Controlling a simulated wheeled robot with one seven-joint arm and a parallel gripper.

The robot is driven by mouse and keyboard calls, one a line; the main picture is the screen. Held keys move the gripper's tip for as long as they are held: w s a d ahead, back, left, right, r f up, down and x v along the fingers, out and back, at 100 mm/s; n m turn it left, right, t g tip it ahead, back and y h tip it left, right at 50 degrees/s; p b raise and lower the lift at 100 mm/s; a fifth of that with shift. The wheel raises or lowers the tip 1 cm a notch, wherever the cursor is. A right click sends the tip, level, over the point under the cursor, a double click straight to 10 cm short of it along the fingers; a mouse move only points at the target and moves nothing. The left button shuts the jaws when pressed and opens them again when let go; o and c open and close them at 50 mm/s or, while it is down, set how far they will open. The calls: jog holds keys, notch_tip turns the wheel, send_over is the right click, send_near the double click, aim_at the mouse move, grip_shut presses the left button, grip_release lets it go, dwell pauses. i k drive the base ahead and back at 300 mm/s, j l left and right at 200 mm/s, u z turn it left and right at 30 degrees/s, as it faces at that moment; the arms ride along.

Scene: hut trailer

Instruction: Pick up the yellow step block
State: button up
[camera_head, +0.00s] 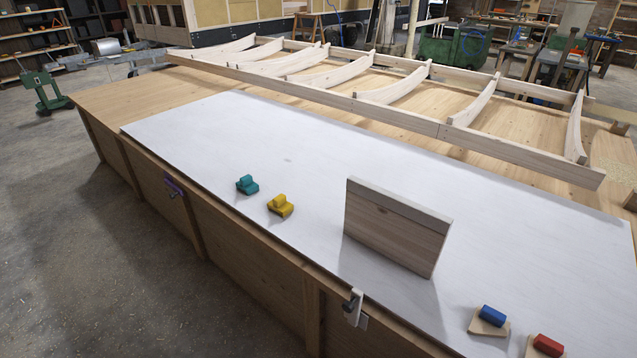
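The yellow step block (280,206) sits on the white sheet on the workbench, near its front edge. It has a flat base with a raised rounded part on top. A teal block (247,185) of similar shape sits just to its left and slightly farther back, apart from it. My gripper is not in view.
An upright wooden board (396,227) stands right of the yellow block. Blue (492,316) and red (548,345) blocks on wooden bases lie at the lower right. Clamps grip the bench edge (174,187), (355,307). A ribbed timber frame (400,95) lies behind. The white sheet (300,150) is clear behind the blocks.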

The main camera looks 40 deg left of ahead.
aim_at(280, 204)
jog(key=u, duration=1.6)
jog(key=i+j, duration=1.3)
jog(key=i+j+z, duration=0.1)
jog(key=i+j, duration=0.5)
jog(key=j, duration=0.2)
